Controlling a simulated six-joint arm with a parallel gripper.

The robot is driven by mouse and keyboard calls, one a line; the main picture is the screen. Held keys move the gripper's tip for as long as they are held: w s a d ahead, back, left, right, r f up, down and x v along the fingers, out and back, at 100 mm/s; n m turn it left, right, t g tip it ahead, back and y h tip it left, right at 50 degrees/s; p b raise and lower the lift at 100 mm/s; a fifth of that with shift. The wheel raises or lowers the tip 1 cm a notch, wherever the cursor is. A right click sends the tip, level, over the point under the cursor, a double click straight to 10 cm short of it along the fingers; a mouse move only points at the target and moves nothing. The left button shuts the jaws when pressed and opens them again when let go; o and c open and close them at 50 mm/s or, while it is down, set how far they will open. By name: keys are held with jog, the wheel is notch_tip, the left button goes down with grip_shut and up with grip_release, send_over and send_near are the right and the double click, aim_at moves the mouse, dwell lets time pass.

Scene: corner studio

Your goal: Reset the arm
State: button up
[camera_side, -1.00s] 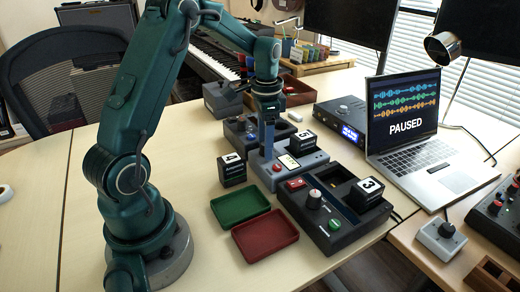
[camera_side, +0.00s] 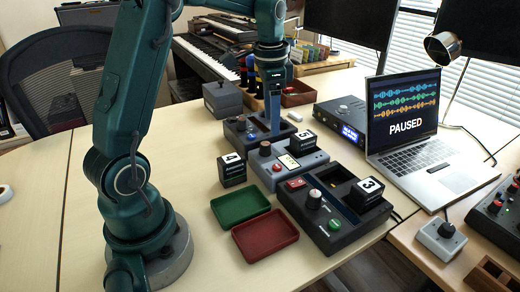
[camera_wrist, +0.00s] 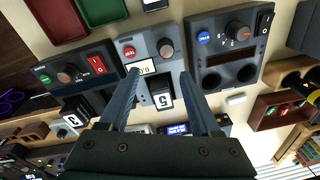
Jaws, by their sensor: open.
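My gripper (camera_side: 274,118) hangs fingers-down over the row of dark control boxes in the side view, its blue fingers in front of the far box. In the wrist view my gripper (camera_wrist: 160,74) has its two blue fingers wide apart with nothing held between them. Cartridge 5 (camera_side: 303,142) stands in the middle grey box (camera_side: 266,178); it also shows between the fingers in the wrist view (camera_wrist: 163,98), apart from them. Cartridge 3 (camera_side: 368,190) sits in the near box (camera_side: 330,238). Cartridge 4 (camera_side: 232,169) stands on the table beside the middle box.
A green tray (camera_side: 240,206) and a red tray (camera_side: 265,238) lie empty in front of the boxes. A laptop (camera_side: 425,160) reading PAUSED is to the right. A grey lidded box (camera_side: 222,98) and a keyboard (camera_side: 208,58) are behind.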

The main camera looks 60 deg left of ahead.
jog(key=s+d+r+t, duration=0.3)
jog(key=s+d+r, duration=0.4)
jog(key=d, duration=0.3)
jog(key=s+d+f+n+t, duration=0.1)
jog(key=s+d+f+n, duration=0.2)
jog(key=s, duration=0.5)
jog(key=shift+d+f+n+t+h, duration=0.3)
jog(key=shift+f+n+t, duration=0.1)
jog(key=shift+f, duration=0.45)
